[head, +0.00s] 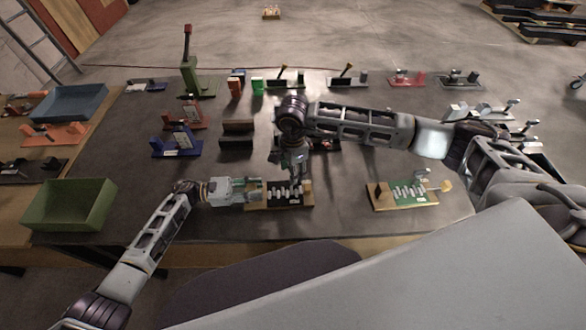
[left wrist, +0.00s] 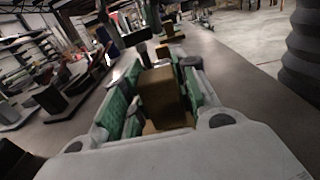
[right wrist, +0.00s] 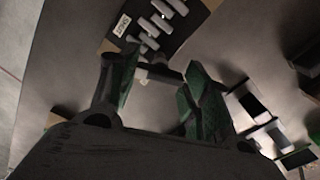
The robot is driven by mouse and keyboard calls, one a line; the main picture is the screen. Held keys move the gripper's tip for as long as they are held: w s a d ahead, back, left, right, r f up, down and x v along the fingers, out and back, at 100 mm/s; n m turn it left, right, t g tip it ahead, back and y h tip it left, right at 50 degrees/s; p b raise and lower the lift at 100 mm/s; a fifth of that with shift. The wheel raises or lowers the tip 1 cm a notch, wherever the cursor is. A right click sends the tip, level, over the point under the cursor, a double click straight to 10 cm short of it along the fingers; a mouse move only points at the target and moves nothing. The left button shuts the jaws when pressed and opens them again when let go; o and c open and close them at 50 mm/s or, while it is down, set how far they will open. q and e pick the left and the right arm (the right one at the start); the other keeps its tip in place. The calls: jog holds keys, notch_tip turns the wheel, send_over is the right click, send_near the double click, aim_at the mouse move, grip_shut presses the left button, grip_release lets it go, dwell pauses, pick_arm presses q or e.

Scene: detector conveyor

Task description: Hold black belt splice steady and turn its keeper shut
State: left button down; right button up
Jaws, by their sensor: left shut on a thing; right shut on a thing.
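The black belt splice (head: 284,194) lies on a tan base near the front middle of the dark table, with several grey bars across it. It also shows in the right wrist view (right wrist: 152,28). My left gripper (head: 257,190) comes in level from the left and is shut on the brown block (left wrist: 160,95) at the splice's left end. My right gripper (head: 299,178) points down over the right end and is shut on the keeper (right wrist: 160,74), a small piece seen between its fingertips. The right arm hides part of the keeper in the head view, so its angle is unclear.
A similar green splice (head: 408,193) lies to the right on the table. A green bin (head: 70,207) and a blue tray (head: 72,103) stand at the left. Several fixtures line the back, including a tall green press (head: 191,75). The table front between the splices is clear.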

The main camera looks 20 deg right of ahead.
jog(key=shift+m, duration=2.2)
jog(key=o, duration=1)
jog(key=shift+r, duration=0.1)
jog(key=shift+r, duration=5.95)
